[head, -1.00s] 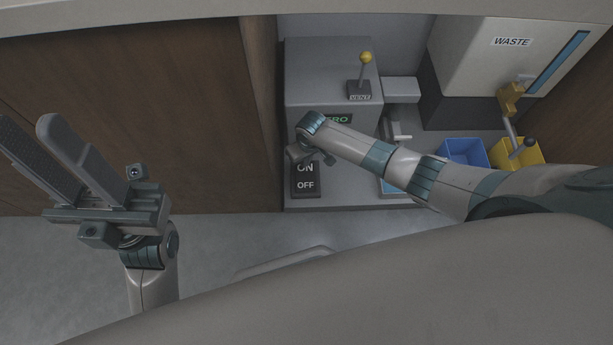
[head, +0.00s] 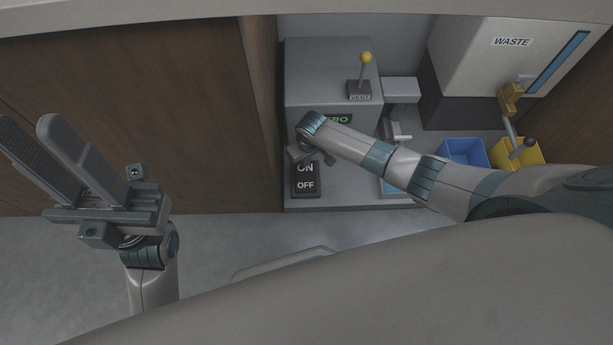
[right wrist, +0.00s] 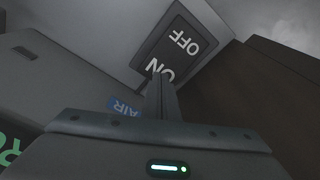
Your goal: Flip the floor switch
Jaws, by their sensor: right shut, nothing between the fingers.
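The floor switch (head: 306,188) is a dark rocker panel marked ON and OFF, low at the front left of the grey machine. It also shows in the right wrist view (right wrist: 182,44), with OFF farther away and ON nearer. My right gripper (head: 306,160) is at the ON end, mostly hidden by its own wrist in the head view. In the right wrist view its fingers (right wrist: 161,74) are shut and empty, and their tips overlap the ON lettering. I cannot tell whether they touch it. My left gripper (head: 27,122) is open and empty, far left of the switch.
The grey machine (head: 310,70) carries a yellow-knobbed VENT lever (head: 365,72). A brown panel (head: 130,110) stands left of it. A blue bin (head: 463,152), a yellow bin (head: 532,152) and a WASTE unit (head: 485,62) are at right. Grey floor is clear in front.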

